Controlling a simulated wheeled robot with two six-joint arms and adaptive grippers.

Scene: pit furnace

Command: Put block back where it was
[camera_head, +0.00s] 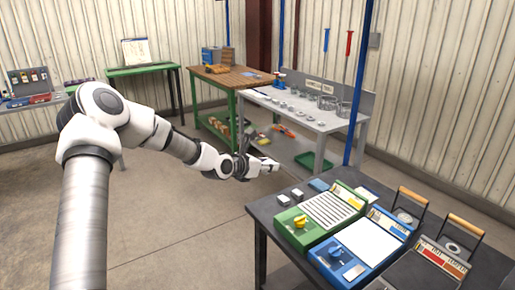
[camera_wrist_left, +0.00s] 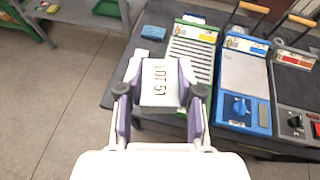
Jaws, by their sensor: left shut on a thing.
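In the wrist view the left gripper (camera_wrist_left: 160,98) has a finger on each side of the block. In the head view it is in the air off the left far corner of the dark table (camera_head: 262,212). Two small white blocks, a nearer one (camera_head: 283,199) and a farther one (camera_head: 297,194), sit on that table's left edge. My right gripper is not in view.
A green device (camera_head: 297,236) with a ribbed plate, a blue device (camera_head: 360,272) and a dark device stand on the table. A blue pad (camera_head: 318,185) lies behind the small blocks. Wooden-handled tools stand at the back. A grey bench (camera_head: 310,118) and open floor lie beyond.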

